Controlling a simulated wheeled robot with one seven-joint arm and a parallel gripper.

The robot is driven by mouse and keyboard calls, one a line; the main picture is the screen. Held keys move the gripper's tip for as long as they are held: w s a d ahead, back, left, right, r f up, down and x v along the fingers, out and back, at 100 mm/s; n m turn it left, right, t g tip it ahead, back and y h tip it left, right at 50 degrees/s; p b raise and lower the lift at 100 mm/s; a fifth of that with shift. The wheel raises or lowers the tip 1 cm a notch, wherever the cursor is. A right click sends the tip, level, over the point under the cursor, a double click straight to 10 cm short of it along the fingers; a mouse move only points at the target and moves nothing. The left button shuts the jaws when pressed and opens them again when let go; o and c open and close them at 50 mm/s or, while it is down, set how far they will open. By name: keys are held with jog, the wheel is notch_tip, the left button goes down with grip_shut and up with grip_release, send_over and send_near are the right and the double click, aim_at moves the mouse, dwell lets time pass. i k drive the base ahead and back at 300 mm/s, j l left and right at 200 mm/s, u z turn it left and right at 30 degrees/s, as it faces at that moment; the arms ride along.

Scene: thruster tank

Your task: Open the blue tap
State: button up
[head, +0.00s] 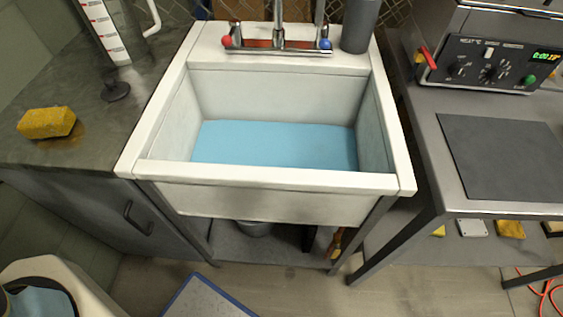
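The blue tap (325,44) is a small blue knob at the right end of the chrome faucet bar (278,45), at the back of the white sink. A red tap (227,41) sits at the bar's left end. Spout pipes rise from the bar and leave the top of the picture. The head view is too coarse to tell the blue tap's turn position. No running water shows. My gripper is not in view.
The white sink (268,178) has a light blue bottom. A dark grey cylinder (359,25) stands close right of the blue tap. A sponge (47,122) lies on the left counter. A control unit (488,62) stands on the right table. The sink's basin is clear.

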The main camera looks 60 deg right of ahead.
aim_at(323, 28)
jog(key=k+l+z, duration=0.1)
jog(key=z, duration=0.8)
jog(key=j+z, duration=0.15)
jog(key=z, duration=0.85)
jog(key=i+j, duration=0.05)
